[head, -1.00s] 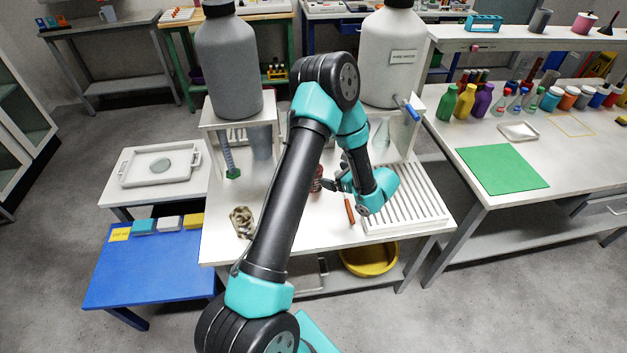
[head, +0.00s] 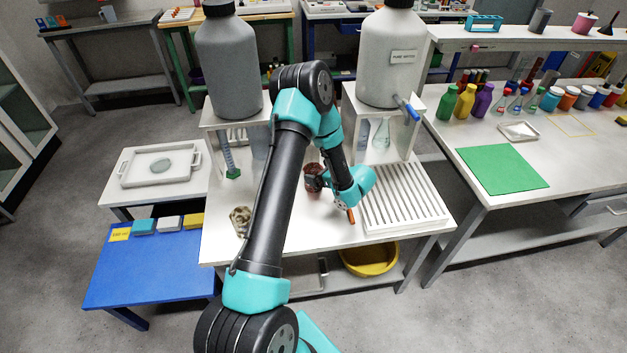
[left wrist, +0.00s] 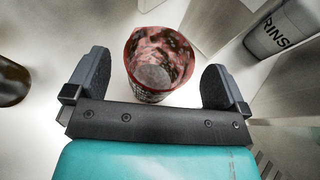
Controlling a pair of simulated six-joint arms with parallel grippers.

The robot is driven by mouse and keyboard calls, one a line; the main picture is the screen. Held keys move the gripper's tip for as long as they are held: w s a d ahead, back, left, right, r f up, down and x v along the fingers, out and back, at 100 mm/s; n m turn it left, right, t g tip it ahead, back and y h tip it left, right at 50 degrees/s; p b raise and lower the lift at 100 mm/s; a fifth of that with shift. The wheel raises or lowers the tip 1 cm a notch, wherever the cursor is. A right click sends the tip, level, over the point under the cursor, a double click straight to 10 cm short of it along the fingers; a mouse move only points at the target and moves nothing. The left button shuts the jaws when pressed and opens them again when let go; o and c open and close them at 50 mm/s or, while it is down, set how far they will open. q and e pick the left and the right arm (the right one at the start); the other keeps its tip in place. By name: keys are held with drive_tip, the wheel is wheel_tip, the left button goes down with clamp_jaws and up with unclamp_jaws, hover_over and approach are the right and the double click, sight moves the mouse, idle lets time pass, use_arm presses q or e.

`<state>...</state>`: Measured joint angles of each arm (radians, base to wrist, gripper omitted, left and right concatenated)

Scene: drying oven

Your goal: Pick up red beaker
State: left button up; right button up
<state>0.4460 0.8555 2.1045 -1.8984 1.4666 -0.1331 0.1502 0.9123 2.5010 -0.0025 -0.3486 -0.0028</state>
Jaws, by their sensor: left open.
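The red beaker (head: 313,180) stands upright on the white bench, in the middle of the head view and partly hidden by my left arm. In the left wrist view the beaker (left wrist: 158,62) looks dark red and stained, with its open top facing the camera. My left gripper (head: 325,184) is right beside it. In the left wrist view the open left gripper (left wrist: 158,85) has one finger on each side of the beaker, with gaps on both sides. The beaker lies between and slightly beyond the fingertips. My right gripper is not in view.
A slatted white rack (head: 403,198) lies to the right of the beaker. A stained jar (head: 240,220) stands at the bench's left. Two large bottles (head: 229,65) (head: 388,60) stand on shelves behind. An orange-handled tool (head: 351,216) lies near the rack.

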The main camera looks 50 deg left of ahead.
sight(313, 170)
use_arm(q)
drive_tip(key=shift+x, duration=1.55)
drive_tip(key=shift+c, duration=0.2)
drive_tip(key=c, duration=0.9)
drive_tip(key=shift+r, duration=0.1)
drive_tip(key=shift+c, duration=0.2)
drive_tip(key=s+d+r, duration=0.4)
drive_tip(key=s+d, duration=0.6)
drive_tip(key=d, duration=0.2)
drive_tip(key=shift+s+r, duration=0.3)
drive_tip(key=shift+r, duration=0.1)
